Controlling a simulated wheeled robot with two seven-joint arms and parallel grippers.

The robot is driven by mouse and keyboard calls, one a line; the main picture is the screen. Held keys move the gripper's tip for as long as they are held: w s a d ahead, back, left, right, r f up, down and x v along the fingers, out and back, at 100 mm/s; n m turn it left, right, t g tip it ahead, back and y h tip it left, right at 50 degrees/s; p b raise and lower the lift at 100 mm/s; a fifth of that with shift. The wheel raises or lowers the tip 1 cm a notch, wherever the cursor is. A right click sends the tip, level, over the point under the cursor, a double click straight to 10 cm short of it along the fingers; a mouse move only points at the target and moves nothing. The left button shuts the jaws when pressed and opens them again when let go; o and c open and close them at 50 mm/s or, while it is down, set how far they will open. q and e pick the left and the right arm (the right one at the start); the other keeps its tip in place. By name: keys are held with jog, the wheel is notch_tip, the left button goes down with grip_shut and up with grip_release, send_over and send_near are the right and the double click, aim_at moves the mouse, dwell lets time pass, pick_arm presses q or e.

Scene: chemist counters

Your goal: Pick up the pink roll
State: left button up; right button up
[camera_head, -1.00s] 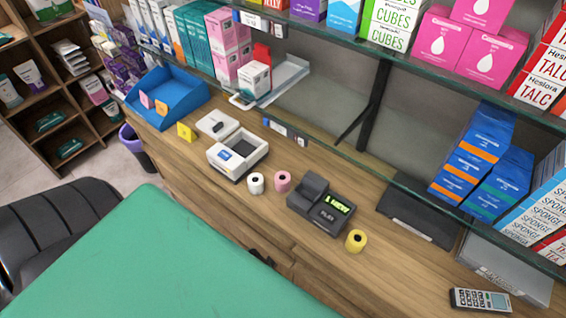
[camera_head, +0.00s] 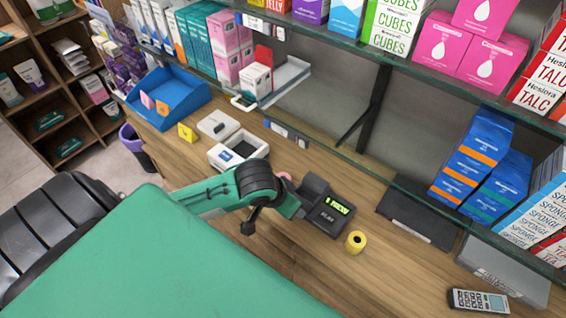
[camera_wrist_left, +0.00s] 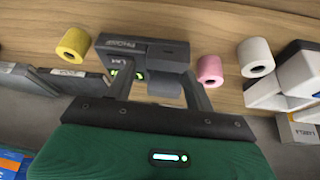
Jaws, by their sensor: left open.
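The pink roll (camera_head: 285,176) stands on the wooden counter, mostly hidden behind my left arm in the head view. It shows clearly in the left wrist view (camera_wrist_left: 210,70), just outside the right-hand finger; I cannot tell whether they touch. My left gripper (camera_wrist_left: 160,76) is open, with the dark till device (camera_wrist_left: 150,55) showing between its fingers. In the head view the left gripper (camera_head: 292,205) is over the counter beside that device, its fingers not clear. My right gripper is not in view.
A white roll (camera_wrist_left: 256,57) stands near the pink one, and a yellow roll (camera_head: 356,242) on the device's other side. A white box-like tray (camera_head: 222,156) is to the left. A glass shelf (camera_head: 340,150) with boxes overhangs the counter's back.

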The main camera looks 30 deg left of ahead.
pick_arm(q)
jog(key=w+a+r+n+y, duration=0.2)
jog(key=w+a+r, duration=0.3)
jog(key=a, duration=0.3)
jog(key=shift+g, duration=0.3)
jog(key=x, duration=0.4)
jog(key=p+x, duration=0.1)
jog(key=x, duration=0.3)
jog(key=shift+s+f+p, duration=0.15)
jog(key=shift+f+p, duration=0.15)
jog(key=shift+f, duration=0.05)
jog(key=shift+w+f+p, duration=0.2)
jog(key=shift+f+p, duration=0.2)
jog(key=p+x, duration=0.1)
jog(key=x, duration=0.2)
jog(key=shift+f, duration=0.1)
jog(key=shift+w+f+p, duration=0.3)
jog(key=shift+f, duration=0.2)
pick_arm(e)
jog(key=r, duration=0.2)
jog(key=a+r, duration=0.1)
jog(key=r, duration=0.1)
pick_arm(q)
jog(key=shift+c, duration=0.4)
jog(key=c, duration=0.7)
